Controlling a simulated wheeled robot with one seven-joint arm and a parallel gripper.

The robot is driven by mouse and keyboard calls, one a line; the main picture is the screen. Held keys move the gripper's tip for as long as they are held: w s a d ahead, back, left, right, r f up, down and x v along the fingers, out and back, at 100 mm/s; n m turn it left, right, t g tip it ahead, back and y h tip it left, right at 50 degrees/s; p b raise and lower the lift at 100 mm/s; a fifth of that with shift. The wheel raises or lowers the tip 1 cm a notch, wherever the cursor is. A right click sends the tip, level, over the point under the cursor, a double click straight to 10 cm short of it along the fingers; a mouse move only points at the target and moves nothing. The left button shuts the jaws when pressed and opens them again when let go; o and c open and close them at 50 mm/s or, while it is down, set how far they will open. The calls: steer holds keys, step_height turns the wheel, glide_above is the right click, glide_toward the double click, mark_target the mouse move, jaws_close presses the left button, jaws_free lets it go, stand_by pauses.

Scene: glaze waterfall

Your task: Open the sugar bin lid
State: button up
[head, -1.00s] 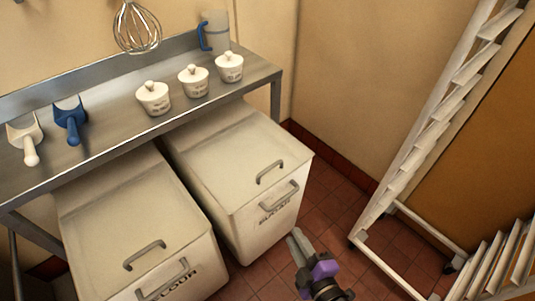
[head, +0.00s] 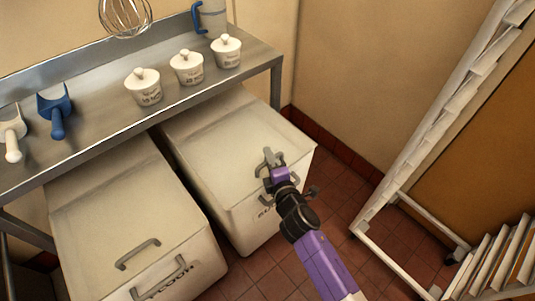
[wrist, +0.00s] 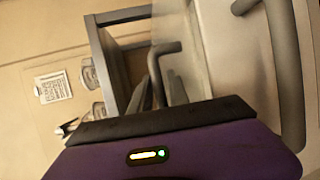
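The sugar bin (head: 240,205) is the right-hand white bin under the steel table. Its lid (head: 215,135) lies flat and shut. My gripper (head: 271,158) is over the front part of this lid, at the lid handle, and covers most of that handle and much of the front label. In the wrist view a grey bar handle (wrist: 167,48) shows at the two fingertips (wrist: 158,88), which look slightly apart. I cannot tell whether they touch the handle. A larger, nearer handle (wrist: 287,75) curves along the right of the wrist view.
The flour bin (head: 110,210), with its lid shut, stands to the left. The steel table (head: 100,115) above holds several lidded white pots, two scoops and a jug. A white rack (head: 425,140) stands at the right. Red tiled floor (head: 335,205) is clear between bin and rack.

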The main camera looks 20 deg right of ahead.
steer(key=shift+x, duration=1)
jaws_close()
stand_by(0.8)
